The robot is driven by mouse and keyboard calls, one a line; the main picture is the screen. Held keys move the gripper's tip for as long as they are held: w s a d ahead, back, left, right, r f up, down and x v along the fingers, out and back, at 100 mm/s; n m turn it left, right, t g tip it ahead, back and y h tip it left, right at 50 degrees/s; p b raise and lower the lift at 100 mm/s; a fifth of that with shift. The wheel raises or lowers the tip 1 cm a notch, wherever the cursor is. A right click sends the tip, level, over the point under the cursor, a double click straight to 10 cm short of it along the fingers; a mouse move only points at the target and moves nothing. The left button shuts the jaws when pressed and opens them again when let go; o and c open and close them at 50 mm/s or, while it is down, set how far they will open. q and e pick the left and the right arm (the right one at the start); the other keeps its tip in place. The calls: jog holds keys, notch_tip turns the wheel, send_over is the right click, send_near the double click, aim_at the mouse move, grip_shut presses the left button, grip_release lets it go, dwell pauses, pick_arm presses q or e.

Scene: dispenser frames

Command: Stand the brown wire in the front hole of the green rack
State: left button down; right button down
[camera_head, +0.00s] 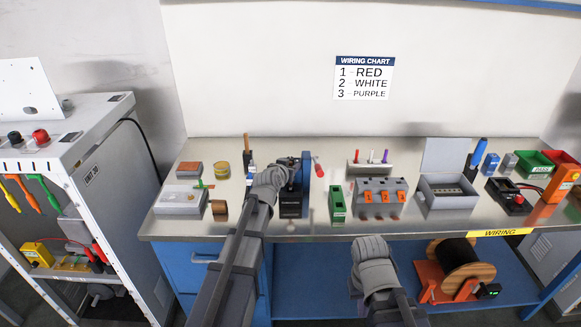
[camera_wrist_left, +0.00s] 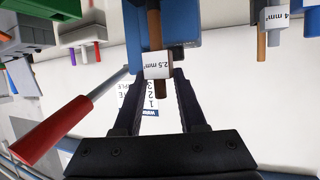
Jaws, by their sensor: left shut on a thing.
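The brown wire (camera_wrist_left: 154,30) carries a white 2.5 mm² tag (camera_wrist_left: 157,65) and shows in the left wrist view beside a blue frame (camera_wrist_left: 181,22). My left gripper (camera_wrist_left: 157,72) is shut on the wire around its tag. In the head view my left gripper (camera_head: 289,168) is at the dark blue dispenser frame (camera_head: 305,172), and the wire there is hidden by my arm. The green rack (camera_head: 338,206) stands on the bench just right of the frame. My right gripper (camera_head: 371,250) hangs in front of the bench edge; its fingers are not clear.
A red-handled screwdriver (camera_head: 318,167) is close to the right of the frame. A grey block with orange labels (camera_head: 381,184) stands right of the rack. Another wire with a 4 mm² tag (camera_wrist_left: 274,17) shows in the wrist view. The bench front edge is mostly clear.

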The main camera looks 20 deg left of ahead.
pick_arm(q)
notch_tip(320, 180, up, 6)
jog(key=p, duration=0.4)
jog(key=shift+f, duration=0.2)
jog(key=shift+r, duration=0.1)
